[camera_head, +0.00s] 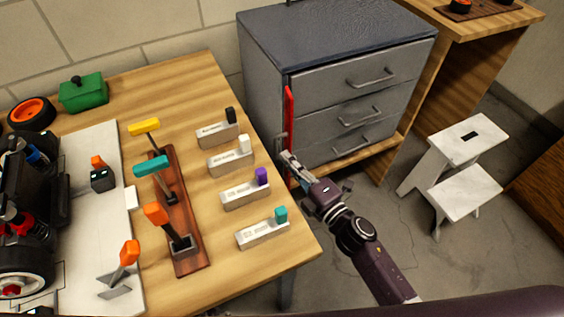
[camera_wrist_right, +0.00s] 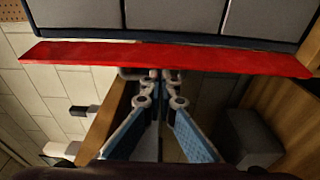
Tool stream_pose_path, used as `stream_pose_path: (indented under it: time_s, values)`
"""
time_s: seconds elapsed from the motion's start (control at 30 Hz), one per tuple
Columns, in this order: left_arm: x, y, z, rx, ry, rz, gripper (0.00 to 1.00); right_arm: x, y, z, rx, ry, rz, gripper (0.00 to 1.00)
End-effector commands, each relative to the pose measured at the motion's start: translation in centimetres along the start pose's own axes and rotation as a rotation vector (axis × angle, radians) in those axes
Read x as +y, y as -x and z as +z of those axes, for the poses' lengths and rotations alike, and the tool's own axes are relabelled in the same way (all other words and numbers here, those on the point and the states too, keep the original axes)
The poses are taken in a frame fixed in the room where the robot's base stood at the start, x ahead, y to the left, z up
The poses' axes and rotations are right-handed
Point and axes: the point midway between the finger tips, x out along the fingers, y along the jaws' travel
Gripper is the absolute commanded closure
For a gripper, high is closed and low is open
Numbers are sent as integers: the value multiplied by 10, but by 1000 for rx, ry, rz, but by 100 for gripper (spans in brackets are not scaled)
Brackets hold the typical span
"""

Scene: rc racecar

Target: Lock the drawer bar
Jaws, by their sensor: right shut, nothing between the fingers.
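The red drawer bar (camera_head: 290,135) stands upright along the left front edge of the grey drawer cabinet (camera_head: 262,90). All three drawers of the cabinet look closed. My right gripper (camera_head: 286,156) is shut and empty, with its fingertips at the bar's lower half. In the right wrist view the red bar (camera_wrist_right: 170,58) runs across the picture just beyond the fingertips (camera_wrist_right: 155,78). The fingertips look close to or touching a small metal part at the bar; I cannot tell which. My left gripper is not in view.
A white step stool (camera_head: 465,150) stands on the right. The floor between is open.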

Motion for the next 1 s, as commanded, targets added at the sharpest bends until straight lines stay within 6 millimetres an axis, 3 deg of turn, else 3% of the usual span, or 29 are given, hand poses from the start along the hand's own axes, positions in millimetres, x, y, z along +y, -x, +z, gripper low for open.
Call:
stream_pose_path:
  time_s: [1.0]
  values:
    - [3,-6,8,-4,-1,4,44,0,2,7,107,3,3,100]
